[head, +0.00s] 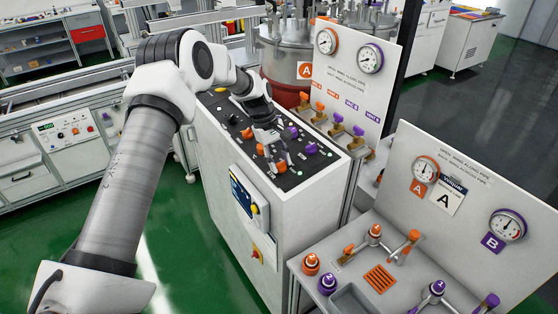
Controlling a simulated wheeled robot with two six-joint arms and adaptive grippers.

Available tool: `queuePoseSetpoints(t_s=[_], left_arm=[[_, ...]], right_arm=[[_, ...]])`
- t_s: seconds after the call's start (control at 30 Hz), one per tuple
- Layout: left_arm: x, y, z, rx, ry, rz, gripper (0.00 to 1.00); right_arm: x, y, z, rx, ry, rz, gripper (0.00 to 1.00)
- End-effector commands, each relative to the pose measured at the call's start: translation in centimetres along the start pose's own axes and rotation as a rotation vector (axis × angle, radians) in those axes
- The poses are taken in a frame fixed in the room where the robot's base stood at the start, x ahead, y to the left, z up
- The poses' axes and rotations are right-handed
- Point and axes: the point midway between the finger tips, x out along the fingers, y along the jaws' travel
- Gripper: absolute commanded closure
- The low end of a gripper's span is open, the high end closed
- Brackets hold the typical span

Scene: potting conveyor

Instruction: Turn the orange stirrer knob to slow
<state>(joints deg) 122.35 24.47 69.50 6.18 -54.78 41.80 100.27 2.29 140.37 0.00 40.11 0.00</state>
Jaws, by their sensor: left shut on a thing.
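My left gripper (279,164) reaches down onto the black top panel (233,119) of the white control cabinet. Its fingers are closed around a small control near the panel's front edge. The fingers hide most of that control, so its pointer and setting cannot be read; I take it to be the orange stirrer knob. An orange knob (247,133) shows uncovered to the left of the fingers. Purple knobs (311,149) stand to the right of the gripper. My right gripper is not in view.
A white gauge board (342,75) with orange and purple valves (337,117) rises behind the panel. A lower bench (335,262) with valves and a second gauge board stands at right.

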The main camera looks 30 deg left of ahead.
Motion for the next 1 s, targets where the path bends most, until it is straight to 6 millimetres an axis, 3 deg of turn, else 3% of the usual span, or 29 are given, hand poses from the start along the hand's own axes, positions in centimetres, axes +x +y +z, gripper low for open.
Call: queuePoseSetpoints(t_s=[0.17, 0.2, 0.23, 0.27, 0.67, 1.0], left_arm=[[0.4, -0.3, 0.1, -0.002, -0.006, -0.009, 0.99], [0.4, -0.3, 0.1, -0.002, -0.006, -0.009, 0.53], [0.4, -0.3, 0.1, -0.002, -0.006, -0.009, 0.43], [0.4, -0.3, 0.1, -0.002, -0.006, -0.008, 0.39], [-0.9, 0.0, 0.0, -0.001, -0.001, 0.0, 0.39], [-8.8, 0.0, -0.1, -0.001, -0.002, 0.0, 0.39]], right_arm=[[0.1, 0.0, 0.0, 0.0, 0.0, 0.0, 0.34], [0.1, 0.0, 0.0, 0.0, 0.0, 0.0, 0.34], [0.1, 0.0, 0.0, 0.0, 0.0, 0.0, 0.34], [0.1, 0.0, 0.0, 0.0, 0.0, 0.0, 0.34], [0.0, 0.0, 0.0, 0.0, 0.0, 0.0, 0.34], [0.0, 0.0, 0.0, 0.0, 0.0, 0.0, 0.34]])
